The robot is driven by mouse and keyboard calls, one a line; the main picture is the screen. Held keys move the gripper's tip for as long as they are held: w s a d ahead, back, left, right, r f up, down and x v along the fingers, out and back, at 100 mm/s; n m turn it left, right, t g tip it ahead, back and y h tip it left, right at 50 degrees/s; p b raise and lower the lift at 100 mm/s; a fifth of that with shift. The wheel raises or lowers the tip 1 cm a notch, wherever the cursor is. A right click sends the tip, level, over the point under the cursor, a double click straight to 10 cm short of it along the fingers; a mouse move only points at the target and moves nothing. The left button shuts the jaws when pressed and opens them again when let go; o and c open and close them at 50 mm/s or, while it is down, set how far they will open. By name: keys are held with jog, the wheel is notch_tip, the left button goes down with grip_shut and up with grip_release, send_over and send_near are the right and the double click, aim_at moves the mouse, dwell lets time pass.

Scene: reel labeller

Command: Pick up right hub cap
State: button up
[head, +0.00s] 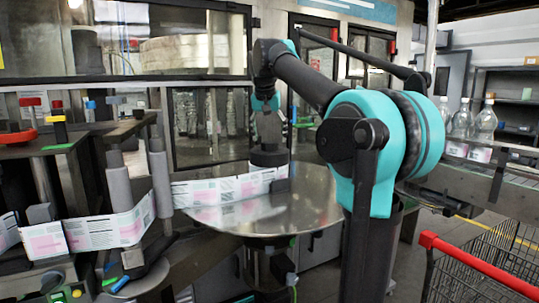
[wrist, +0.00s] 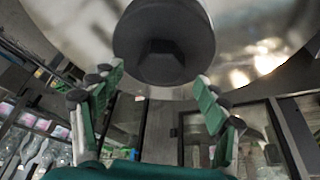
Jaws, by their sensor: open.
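The right hub cap (head: 269,157) is a black knob standing on the round metal reel plate (head: 300,208). In the wrist view it shows as a dark, stepped round knob (wrist: 163,38) at the top centre. My gripper (wrist: 158,76) is open, with one green-padded finger at each lower side of the knob. The fingers appear apart from it, with nothing held.
A label strip (head: 220,188) runs along the plate to rollers at left. Glass cabinet doors (head: 208,125) are behind. Clear bottles (head: 486,120) stand on a conveyor at right. A red-handled cart (head: 475,262) is at lower right.

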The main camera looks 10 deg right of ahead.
jog(key=shift+x, duration=0.9)
grip_shut()
